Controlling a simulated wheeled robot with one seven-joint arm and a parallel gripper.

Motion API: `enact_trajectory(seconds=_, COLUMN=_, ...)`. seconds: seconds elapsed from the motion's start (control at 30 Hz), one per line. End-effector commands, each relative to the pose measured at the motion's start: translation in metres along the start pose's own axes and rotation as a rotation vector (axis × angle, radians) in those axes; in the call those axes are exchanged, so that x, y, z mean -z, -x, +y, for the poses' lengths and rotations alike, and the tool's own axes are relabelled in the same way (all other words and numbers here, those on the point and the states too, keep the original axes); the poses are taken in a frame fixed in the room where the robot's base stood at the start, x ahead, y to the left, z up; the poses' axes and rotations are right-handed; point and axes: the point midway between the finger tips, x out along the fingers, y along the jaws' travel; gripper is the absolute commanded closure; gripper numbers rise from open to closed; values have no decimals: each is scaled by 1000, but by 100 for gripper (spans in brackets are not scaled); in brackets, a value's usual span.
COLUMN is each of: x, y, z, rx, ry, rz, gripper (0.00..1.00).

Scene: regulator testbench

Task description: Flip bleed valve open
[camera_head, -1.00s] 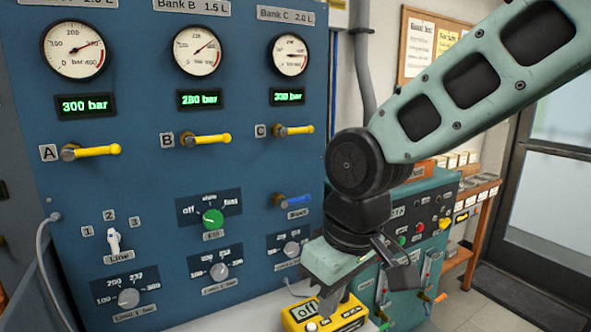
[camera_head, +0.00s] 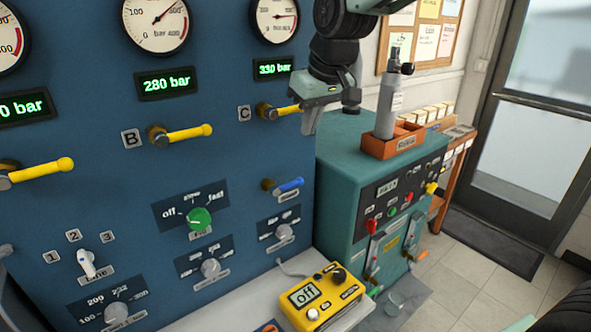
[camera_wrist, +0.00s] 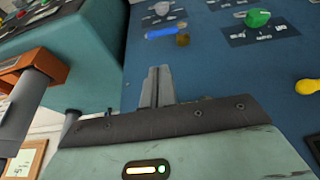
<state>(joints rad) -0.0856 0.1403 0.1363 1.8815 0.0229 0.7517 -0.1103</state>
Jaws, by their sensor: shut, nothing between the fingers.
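The blue lever (camera_head: 290,185) sticks out to the right from its brass-coloured hub (camera_head: 268,184) on the blue panel, below the yellow lever C (camera_head: 285,111). A small label sits under it, too small to read now. In the wrist view, the blue lever (camera_wrist: 164,32) lies beyond the fingertips, apart from them, with its hub (camera_wrist: 183,40) at its right end. My gripper (camera_head: 309,130) is shut and empty, fingers pointing down. It is above the blue lever and to its right in the head view, close to the end of lever C in the picture.
The panel also holds yellow lever B (camera_head: 188,132) and a green knob (camera_head: 199,219). A yellow box reading "off" (camera_head: 322,297) stands on the bench below. A teal cabinet (camera_head: 345,150) stands at right, carrying a grey cylinder (camera_head: 388,105) in an orange holder (camera_head: 376,146).

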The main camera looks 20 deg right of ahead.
Motion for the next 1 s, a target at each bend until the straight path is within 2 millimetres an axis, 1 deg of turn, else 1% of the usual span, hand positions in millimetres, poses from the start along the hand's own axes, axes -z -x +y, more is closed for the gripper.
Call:
enact_trajectory(seconds=0.17, x=0, y=-14, z=0, rx=1, ry=0, rz=-5, gripper=100)
enact_trajectory(seconds=0.27, x=-1, y=-31, z=-1, rx=2, ry=1, rz=-8, gripper=100)
enact_trajectory(seconds=0.6, x=-1, y=-100, z=-1, rx=2, ry=1, rz=-6, gripper=100)
enact_trajectory(seconds=0.7, x=-4, y=-115, z=-1, rx=1, ry=2, rz=-7, gripper=100)
enact_trajectory(seconds=0.8, x=-6, y=-127, z=-1, rx=1, ry=2, rz=-5, gripper=100)
enact_trajectory(seconds=1.0, x=-8, y=-138, z=-1, rx=1, ry=1, rz=-2, gripper=100)
